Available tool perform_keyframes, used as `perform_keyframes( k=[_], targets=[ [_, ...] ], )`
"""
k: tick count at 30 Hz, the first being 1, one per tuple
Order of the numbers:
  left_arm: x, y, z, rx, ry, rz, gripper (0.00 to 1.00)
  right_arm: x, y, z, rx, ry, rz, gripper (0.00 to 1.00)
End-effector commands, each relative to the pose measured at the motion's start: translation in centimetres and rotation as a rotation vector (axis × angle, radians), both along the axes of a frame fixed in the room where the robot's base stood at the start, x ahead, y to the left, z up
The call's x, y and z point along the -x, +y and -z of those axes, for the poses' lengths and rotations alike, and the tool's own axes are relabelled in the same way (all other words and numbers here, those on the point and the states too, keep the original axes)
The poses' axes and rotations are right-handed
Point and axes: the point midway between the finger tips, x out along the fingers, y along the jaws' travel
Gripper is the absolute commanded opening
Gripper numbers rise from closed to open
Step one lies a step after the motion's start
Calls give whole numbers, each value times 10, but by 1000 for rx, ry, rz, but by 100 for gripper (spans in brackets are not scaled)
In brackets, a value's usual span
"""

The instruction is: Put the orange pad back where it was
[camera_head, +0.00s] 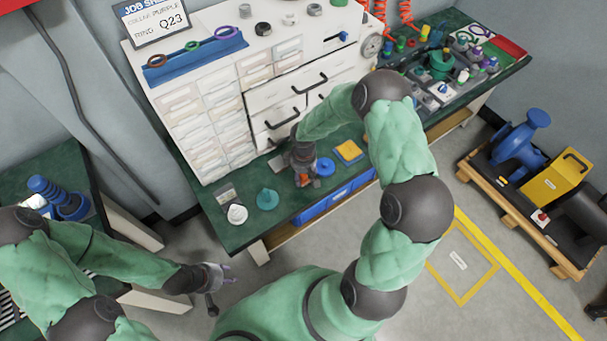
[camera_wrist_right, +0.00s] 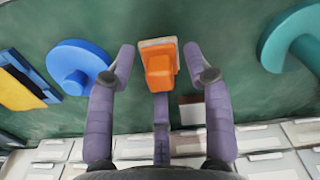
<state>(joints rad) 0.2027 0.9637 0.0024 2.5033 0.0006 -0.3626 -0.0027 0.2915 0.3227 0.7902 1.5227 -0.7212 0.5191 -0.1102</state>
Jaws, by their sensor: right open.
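An orange block-shaped pad (camera_wrist_right: 160,72) with a pale flat edge shows between the fingers of my right gripper (camera_wrist_right: 159,56) in the right wrist view. The fingers stand apart on either side of it, with gaps, and do not visibly touch it. In the head view my right gripper (camera_head: 304,178) points down at the green bench, and only a bit of orange shows beside it. My left gripper (camera_head: 222,277) hangs over the floor, clear of the bench; its finger opening is too small to tell.
A blue flanged disc (camera_wrist_right: 78,67) and a yellow-orange square piece (camera_head: 348,151) lie on one side, a teal flanged disc (camera_wrist_right: 288,42) on the other. A white round piece (camera_head: 237,214) sits at the bench's near-left corner. A white drawer cabinet (camera_head: 205,125) stands behind.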

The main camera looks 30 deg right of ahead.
Motion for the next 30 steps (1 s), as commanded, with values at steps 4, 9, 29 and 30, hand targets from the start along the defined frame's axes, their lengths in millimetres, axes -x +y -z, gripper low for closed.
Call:
perform_keyframes(
  k=[4,9,29,30],
  targets=[
    [0,0,-9,0,0,0,40,-1,0,-17,0,-2,1,51],
    [0,0,-25,0,0,0,40,-1,0,-52,0,-4,0,51],
    [0,0,-51,0,0,0,40,8,21,-107,-53,7,21,51],
    [0,0,-51,0,0,0,40,13,33,-98,-81,11,36,51]
  ],
)
